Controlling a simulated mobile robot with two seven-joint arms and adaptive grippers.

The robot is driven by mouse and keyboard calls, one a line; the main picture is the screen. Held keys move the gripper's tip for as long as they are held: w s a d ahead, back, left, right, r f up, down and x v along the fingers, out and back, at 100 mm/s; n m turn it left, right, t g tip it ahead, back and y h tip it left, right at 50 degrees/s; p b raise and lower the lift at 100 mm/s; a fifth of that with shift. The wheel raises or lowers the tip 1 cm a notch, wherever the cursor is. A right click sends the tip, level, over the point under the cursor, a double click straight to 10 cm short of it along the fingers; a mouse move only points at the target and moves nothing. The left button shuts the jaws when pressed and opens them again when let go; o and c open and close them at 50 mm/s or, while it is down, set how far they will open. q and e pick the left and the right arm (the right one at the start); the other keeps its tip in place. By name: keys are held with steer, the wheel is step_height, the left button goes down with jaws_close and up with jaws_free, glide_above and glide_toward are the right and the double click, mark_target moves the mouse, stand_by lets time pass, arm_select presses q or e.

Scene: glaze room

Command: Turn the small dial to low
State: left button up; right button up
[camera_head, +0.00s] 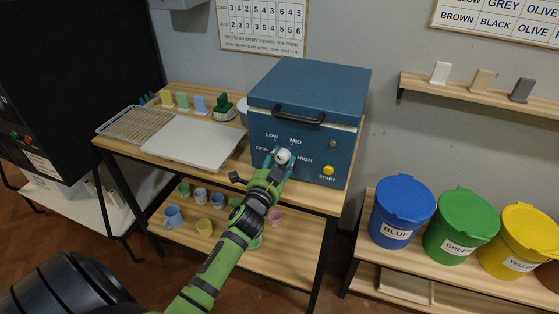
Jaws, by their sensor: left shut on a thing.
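The small dial (283,156) is a pale round knob on the front of the blue kiln box (310,120). The labels OFF, LOW, MID and HIGH stand around it. My left gripper (282,158) reaches up from below, its fingers on either side of the dial and shut on it. The dial's pointer is too small and too covered to read. My right gripper is not in the picture.
A yellow START button (328,170) is at the box's lower right. A dark handle (299,115) juts from the lid. A white board (193,142) and a wire rack (137,124) lie left on the wooden table. Cups stand on the shelf below.

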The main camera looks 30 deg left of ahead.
arm_select(q)
steer(key=shift+w+d+r, duration=0.1)
steer(key=shift+r, duration=0.35)
steer(key=o, duration=1)
steer(key=shift+d+f, duration=0.1)
steer(key=shift+f, duration=0.05)
steer(key=shift+f, duration=0.15)
steer(key=v, duration=1.2)
